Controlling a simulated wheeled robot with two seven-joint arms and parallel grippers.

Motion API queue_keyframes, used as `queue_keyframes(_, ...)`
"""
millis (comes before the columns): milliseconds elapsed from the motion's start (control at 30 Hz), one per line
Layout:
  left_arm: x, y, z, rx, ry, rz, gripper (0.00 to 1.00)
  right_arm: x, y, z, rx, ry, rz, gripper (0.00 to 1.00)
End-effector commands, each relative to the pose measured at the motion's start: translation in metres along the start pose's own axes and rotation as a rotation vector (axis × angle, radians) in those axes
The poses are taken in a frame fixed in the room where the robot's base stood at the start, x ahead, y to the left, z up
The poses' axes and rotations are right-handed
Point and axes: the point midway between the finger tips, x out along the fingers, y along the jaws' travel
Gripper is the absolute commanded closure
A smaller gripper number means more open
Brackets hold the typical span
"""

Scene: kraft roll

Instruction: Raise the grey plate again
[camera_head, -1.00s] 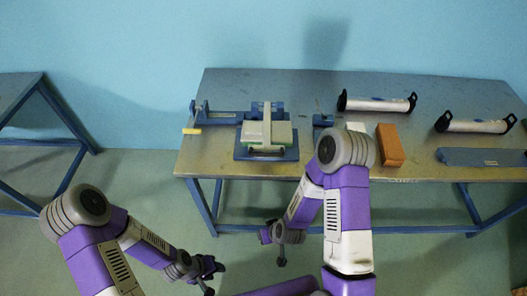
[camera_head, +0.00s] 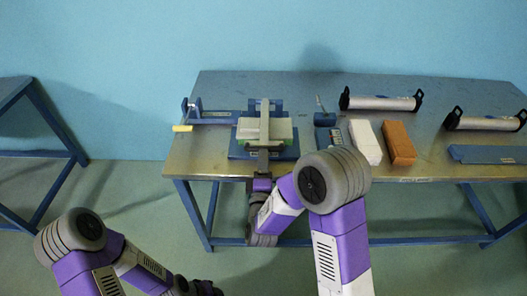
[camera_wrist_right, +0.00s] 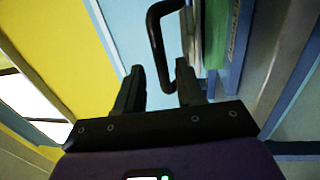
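The pale grey-green plate (camera_head: 281,128) lies level on a blue base (camera_head: 237,151) near the table's front left, with a grey bar (camera_head: 265,112) across it. A dark U-shaped handle (camera_wrist_right: 155,38) shows at the top of the right wrist view. My right gripper (camera_wrist_right: 160,90) is open, and the handle's near end reaches between its two fingers; I cannot tell whether they touch it. In the head view, this gripper (camera_head: 263,158) is at the plate's front side, partly hidden by my wrist. My left gripper (camera_head: 207,288) is low at the bottom edge, mostly cut off.
A blue device with a yellow-ended lever (camera_head: 182,128) stands left of the base. A white block (camera_head: 365,142), an orange block (camera_head: 398,143), two silver rollers (camera_head: 382,103) and a blue bar (camera_head: 487,154) lie to the right. The table's back strip (camera_head: 300,84) is clear.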

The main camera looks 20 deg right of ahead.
Motion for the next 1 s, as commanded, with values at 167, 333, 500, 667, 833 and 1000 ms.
queue_keyframes(167, 0.004, -0.001, 0.000, 0.000, 0.000, 0.000, 0.58, 0.029, -0.001, 0.001, 0.003, -0.002, 0.001, 0.62)
queue_keyframes(333, 0.005, -0.002, 0.000, 0.000, 0.000, 0.000, 0.58, 0.044, -0.001, 0.000, 0.003, -0.001, -0.002, 0.62)
queue_keyframes(500, 0.005, -0.002, 0.000, 0.000, 0.000, 0.000, 0.58, 0.046, -0.001, 0.000, 0.003, 0.001, -0.003, 0.62)
queue_keyframes(667, 0.005, -0.002, 0.000, 0.000, 0.000, 0.000, 0.58, 0.046, -0.001, 0.000, 0.003, 0.002, -0.003, 0.65)
queue_keyframes(833, 0.005, -0.002, 0.000, 0.000, 0.000, 0.000, 0.58, 0.046, -0.001, 0.000, 0.003, 0.002, -0.003, 0.91)
queue_keyframes(1000, 0.005, -0.002, 0.000, 0.000, 0.000, 0.000, 0.58, 0.046, -0.001, 0.000, 0.004, 0.002, -0.003, 1.00)
